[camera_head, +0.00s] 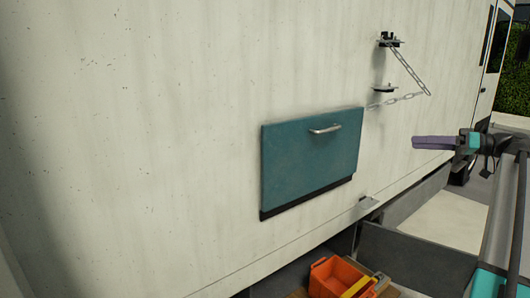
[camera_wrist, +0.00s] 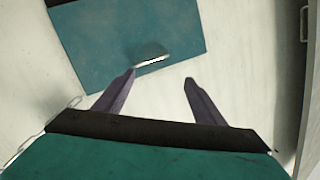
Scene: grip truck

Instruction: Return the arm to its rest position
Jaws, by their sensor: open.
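My gripper (camera_head: 420,142) is at the right of the head view, its purple fingers pointing left towards the white truck wall. In the wrist view my gripper (camera_wrist: 160,77) shows two fingers spread apart with nothing between them. A teal hatch panel (camera_head: 300,170) with a silver handle (camera_head: 325,129) lies against the truck wall, left of my gripper and apart from it in the head view. The wrist view also shows the teal panel (camera_wrist: 100,40) and its handle (camera_wrist: 155,60) beyond the fingertips.
A chain (camera_head: 410,98) hangs from a bracket (camera_head: 389,41) on the truck wall (camera_head: 180,100) near my gripper. An orange crate (camera_head: 325,281) stands low at the bottom. A grey open tray or flap is below my gripper.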

